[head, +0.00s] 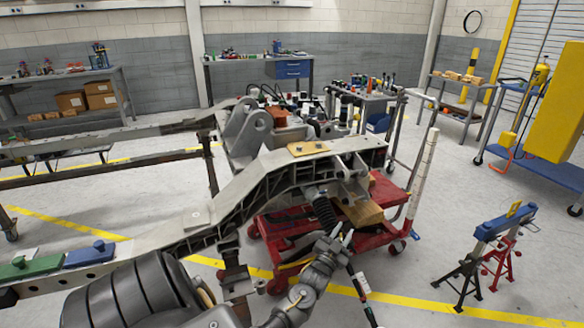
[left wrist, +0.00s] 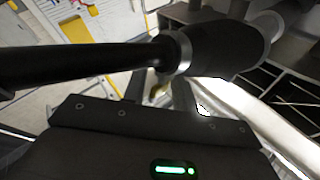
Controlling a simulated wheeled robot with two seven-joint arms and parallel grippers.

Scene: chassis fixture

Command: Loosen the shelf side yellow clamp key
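My left gripper (head: 342,236) is in the lower middle of the head view, beside the red cart and below the chassis rail (head: 235,192). Its two fingertips stand apart there. In the left wrist view the fingers (left wrist: 158,92) also stand apart, and a small brassy-yellow thing (left wrist: 157,91) shows between or beyond them; I cannot tell whether it is the clamp key or whether it is touched. A dark rod and cylinder (left wrist: 215,50) cross that view and hide much. No clamp key is clearly made out in the head view. My right gripper is not in view.
A red cart (head: 388,197) carrying a wooden block (head: 362,213) stands under the rail. A yellow plate (head: 308,148) lies on the rail. At the right stands a blue-topped trestle (head: 500,224) with a small yellow piece. Open floor lies between cart and trestle.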

